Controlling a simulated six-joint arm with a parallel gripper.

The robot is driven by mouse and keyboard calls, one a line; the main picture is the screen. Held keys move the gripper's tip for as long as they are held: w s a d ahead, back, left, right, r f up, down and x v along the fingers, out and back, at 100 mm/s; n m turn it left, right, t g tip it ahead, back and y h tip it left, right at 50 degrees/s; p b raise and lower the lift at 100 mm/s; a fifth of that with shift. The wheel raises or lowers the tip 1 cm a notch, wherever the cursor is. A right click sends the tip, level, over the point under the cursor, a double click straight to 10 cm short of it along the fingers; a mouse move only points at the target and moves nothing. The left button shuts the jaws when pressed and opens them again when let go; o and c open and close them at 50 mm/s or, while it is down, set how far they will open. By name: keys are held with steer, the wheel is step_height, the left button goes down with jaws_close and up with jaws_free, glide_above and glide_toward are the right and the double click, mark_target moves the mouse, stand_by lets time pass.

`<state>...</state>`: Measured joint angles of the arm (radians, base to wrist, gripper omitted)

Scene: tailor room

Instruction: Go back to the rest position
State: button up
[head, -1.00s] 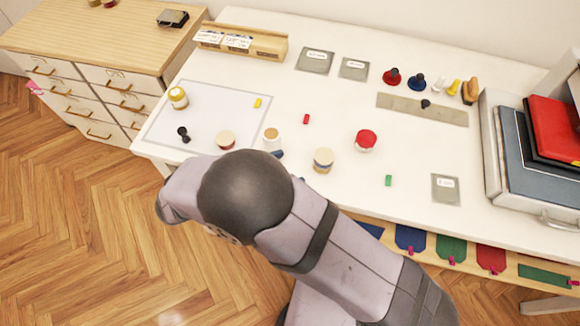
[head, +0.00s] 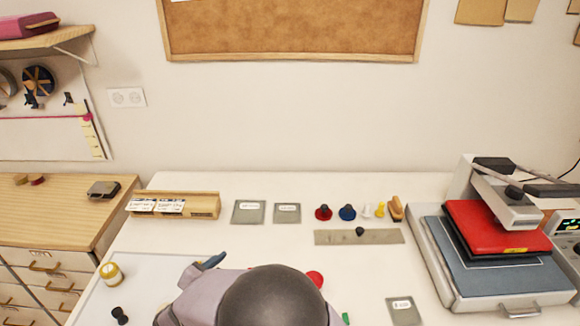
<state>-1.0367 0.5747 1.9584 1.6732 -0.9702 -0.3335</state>
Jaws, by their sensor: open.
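My arm rises at the bottom centre of the head view, over the front of the white table (head: 370,200). My gripper (head: 210,261) is mostly hidden behind my arm; a small blue-grey part of it shows at the arm's upper left. It is open, and I see nothing held at the part that shows. My arm covers several small jars and pieces at the table's front; a red lid (head: 316,278) peeks out beside it.
A yellow jar (head: 111,273) and a small black piece (head: 119,315) stand at left. A wooden card holder (head: 205,205), grey plates (head: 249,212), stamps (head: 347,212) and a grey strip (head: 335,238) lie at the back. A heat press (head: 455,290) fills the right.

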steer(key=w+d+r+n+y, duration=0.2)
steer(key=w+y, duration=0.1)
steer(key=w, duration=0.2)
steer(key=s+d+f+n+g+y, duration=0.1)
steer(key=s+d+n+g+y, duration=0.2)
steer(key=d, duration=0.3)
steer(key=s+d+f+n+g+h, duration=0.3)
steer(key=s+d+g, duration=0.5)
steer(key=s+d, duration=1.3)
step_height(320, 180, up, 11)
steer(key=p, duration=1.2)
steer(key=s+d+f+m+g+b, duration=0.1)
steer(key=s+f+b, duration=0.1)
steer(key=f+b, duration=2.45)
steer(key=s+d+f+m+g+b, duration=0.1)
steer(key=s+f+m+b, duration=0.15)
steer(key=f+b, duration=2.4)
steer(key=w+a+f+n+b, duration=0.1)
steer(key=w+f+b, duration=0.1)
steer(key=f+b, duration=0.7)
steer(key=w+a+f+n+t+b, duration=0.1)
steer(key=w+f+b, duration=0.1)
steer(key=f+b, duration=0.6)
steer(key=shift+w+f+n+t+b, duration=0.25)
steer(key=shift+f+n+t+b, duration=0.05)
steer(key=shift+f+n+b, duration=0.1)
